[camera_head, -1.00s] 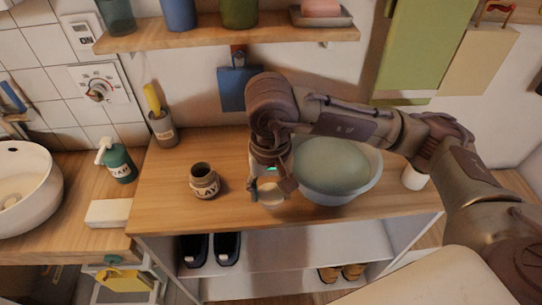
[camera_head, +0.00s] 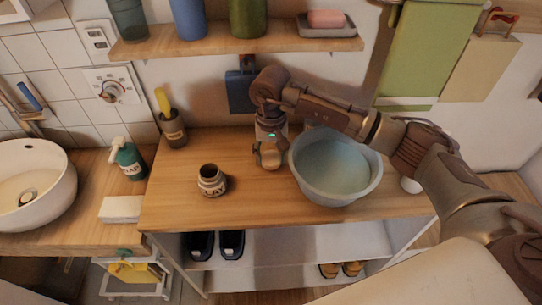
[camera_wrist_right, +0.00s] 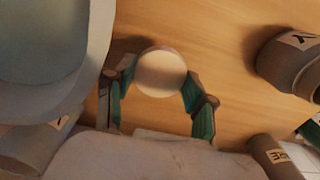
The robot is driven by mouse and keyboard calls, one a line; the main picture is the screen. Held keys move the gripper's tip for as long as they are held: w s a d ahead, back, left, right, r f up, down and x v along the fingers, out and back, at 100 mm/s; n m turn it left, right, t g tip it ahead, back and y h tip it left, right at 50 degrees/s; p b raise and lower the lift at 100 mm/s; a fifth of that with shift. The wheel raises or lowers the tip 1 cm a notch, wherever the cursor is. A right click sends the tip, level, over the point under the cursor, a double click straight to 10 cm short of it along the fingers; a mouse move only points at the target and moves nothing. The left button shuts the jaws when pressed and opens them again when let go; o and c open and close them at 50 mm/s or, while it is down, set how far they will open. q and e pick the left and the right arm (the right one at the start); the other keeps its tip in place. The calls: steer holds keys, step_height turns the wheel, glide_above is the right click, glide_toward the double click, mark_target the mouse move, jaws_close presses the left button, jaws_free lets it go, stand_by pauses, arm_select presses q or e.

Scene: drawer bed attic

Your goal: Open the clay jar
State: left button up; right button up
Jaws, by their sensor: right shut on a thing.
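The clay jar (camera_head: 212,181) stands upright on the wooden counter, left of my right gripper, with its dark mouth uncovered. In the right wrist view part of the jar (camera_wrist_right: 290,62) shows at the right edge. My right gripper (camera_head: 268,158) is over the counter between the jar and the blue-grey basin, apart from the jar. In the right wrist view the gripper (camera_wrist_right: 160,88) is shut on a pale round disc (camera_wrist_right: 161,72) that looks like a lid. In the head view I cannot make the disc out clearly. My left gripper is not in view.
The basin (camera_head: 303,172) stands close right of my right gripper. A soap bottle (camera_head: 128,162) and a cup with a yellow-handled tool (camera_head: 173,130) stand at the left. A wall shelf (camera_head: 230,48) hangs above. The counter in front of the jar is clear.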

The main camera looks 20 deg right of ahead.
steer(key=shift+f, duration=0.75)
steer(key=shift+w+f+p, duration=0.15)
steer(key=shift+f+p, duration=0.05)
steer(key=shift+p, duration=0.2)
steer(key=shift+f, duration=0.2)
steer(key=shift+f+b, duration=0.25)
steer(key=shift+b, duration=0.1)
steer(key=o, duration=1.3)
steer(key=shift+r, duration=0.1)
steer(key=shift+r, duration=0.1)
